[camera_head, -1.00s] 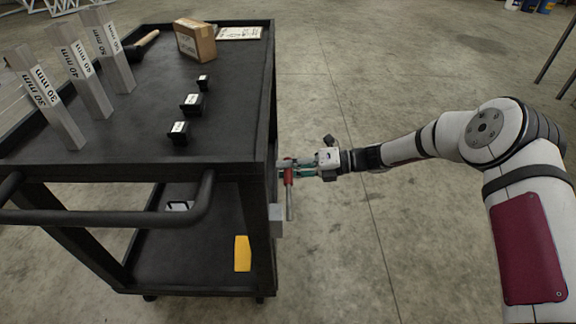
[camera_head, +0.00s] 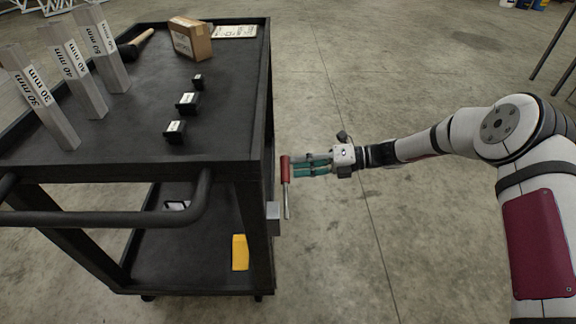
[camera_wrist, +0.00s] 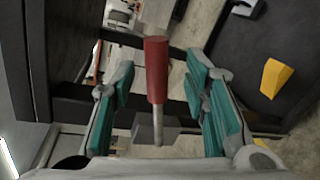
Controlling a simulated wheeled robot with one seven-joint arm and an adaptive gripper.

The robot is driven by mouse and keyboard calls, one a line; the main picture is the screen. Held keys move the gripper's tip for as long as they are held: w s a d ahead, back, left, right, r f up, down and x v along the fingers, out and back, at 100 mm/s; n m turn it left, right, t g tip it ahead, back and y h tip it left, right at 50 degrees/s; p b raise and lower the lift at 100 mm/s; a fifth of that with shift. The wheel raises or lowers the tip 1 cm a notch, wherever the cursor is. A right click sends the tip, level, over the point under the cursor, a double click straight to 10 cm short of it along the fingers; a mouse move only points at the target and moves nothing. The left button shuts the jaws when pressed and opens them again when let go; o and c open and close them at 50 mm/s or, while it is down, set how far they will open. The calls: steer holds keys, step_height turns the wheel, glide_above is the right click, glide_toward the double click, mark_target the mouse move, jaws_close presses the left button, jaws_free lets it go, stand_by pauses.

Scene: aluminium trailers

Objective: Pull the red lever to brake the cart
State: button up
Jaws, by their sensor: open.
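The red lever (camera_head: 285,169) has a red grip on a bare metal rod and stands nearly upright at the right side of the black cart (camera_head: 230,85). A grey block at the cart's side lies by the rod's lower end. My gripper (camera_head: 298,167), with teal finger pads, is open just right of the red grip. In the wrist view the lever (camera_wrist: 156,72) appears between the two spread fingers (camera_wrist: 158,85), with a gap on either side. I cannot tell whether the fingertips reach past it.
The cart's top holds labelled metal bars (camera_head: 85,65), small black blocks (camera_head: 187,103), a cardboard box (camera_head: 190,38) and a mallet (camera_head: 137,45). A yellow item (camera_head: 240,253) lies on the lower shelf. The cart handle (camera_head: 120,217) sticks out in front.

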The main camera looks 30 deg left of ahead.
steer(key=v, duration=0.7)
steer(key=shift+d, duration=0.2)
steer(key=shift+w, duration=0.1)
steer(key=s+d+r+n+t+h, duration=0.2)
steer(key=s+d+r+n+h, duration=0.2)
steer(key=s+d+r+n, duration=0.5)
steer(key=s+d+r+n+t+h, duration=0.1)
steer(key=s+d+r+n+h, duration=0.45)
steer(key=d+r, duration=0.6)
steer(key=s+d+r+n+t+h, duration=0.1)
steer(key=s+d+n+t+h, duration=0.15)
steer(key=s+d+n, duration=0.6)
steer(key=s+d+r+n+t+h, duration=0.1)
steer(key=s+d+n+t+h, duration=0.2)
steer(key=s+d, duration=0.95)
step_height(320, 180, up, 24)
steer(key=s+a+t+y+p, duration=0.1)
steer(key=s+a+t+p, duration=0.1)
steer(key=p, duration=2)
steer(key=shift+s+a+n+t, duration=0.15)
steer(key=shift+a+n+t, duration=0.15)
steer(key=shift+a+t, duration=0.25)
